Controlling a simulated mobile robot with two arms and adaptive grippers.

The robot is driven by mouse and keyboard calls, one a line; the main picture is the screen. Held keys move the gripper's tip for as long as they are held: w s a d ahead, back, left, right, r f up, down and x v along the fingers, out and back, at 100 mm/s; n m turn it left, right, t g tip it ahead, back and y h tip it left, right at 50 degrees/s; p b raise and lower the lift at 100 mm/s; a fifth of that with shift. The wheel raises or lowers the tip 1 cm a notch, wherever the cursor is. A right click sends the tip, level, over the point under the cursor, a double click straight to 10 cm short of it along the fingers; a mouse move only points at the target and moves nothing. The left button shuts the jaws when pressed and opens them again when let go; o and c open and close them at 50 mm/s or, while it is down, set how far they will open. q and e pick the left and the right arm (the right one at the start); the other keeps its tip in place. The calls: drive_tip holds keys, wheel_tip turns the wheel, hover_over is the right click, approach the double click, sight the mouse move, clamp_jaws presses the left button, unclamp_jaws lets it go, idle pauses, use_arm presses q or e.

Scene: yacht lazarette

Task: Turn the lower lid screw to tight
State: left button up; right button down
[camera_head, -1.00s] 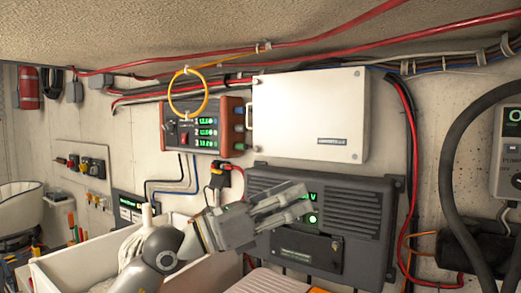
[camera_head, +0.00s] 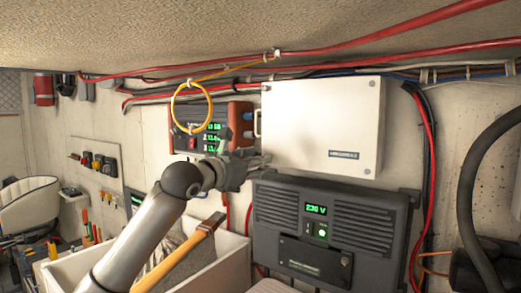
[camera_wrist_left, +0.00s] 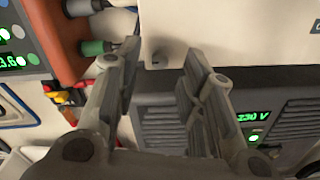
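The white lidded box (camera_head: 320,125) is mounted on the wall, with small screws at its lid corners. The upper right screw (camera_head: 373,83) and lower right screw (camera_head: 367,172) show in the head view; the lower left corner is hidden behind my left gripper (camera_head: 262,161). In the left wrist view, a grey screw (camera_wrist_left: 160,56) sits at the lower left of the white lid (camera_wrist_left: 225,30). My left gripper (camera_wrist_left: 163,60) is open, its two fingers spread on either side of that screw, with no contact visible. The screw's slot or marking is too blurred to read. My right gripper is out of view.
A dark inverter (camera_head: 335,225) reading 230 V is just below the box. A red-brown panel with displays (camera_head: 185,130) is to the left, a yellow loop (camera_head: 192,107) hanging before it. A white bin (camera_head: 215,270) with a wooden-handled tool stands below my left arm.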

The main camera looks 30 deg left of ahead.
use_arm(q)
drive_tip(key=shift+w+d+p, duration=0.15)
drive_tip(key=shift+w+p, duration=0.25)
drive_tip(key=shift+w, duration=0.7)
clamp_jaws()
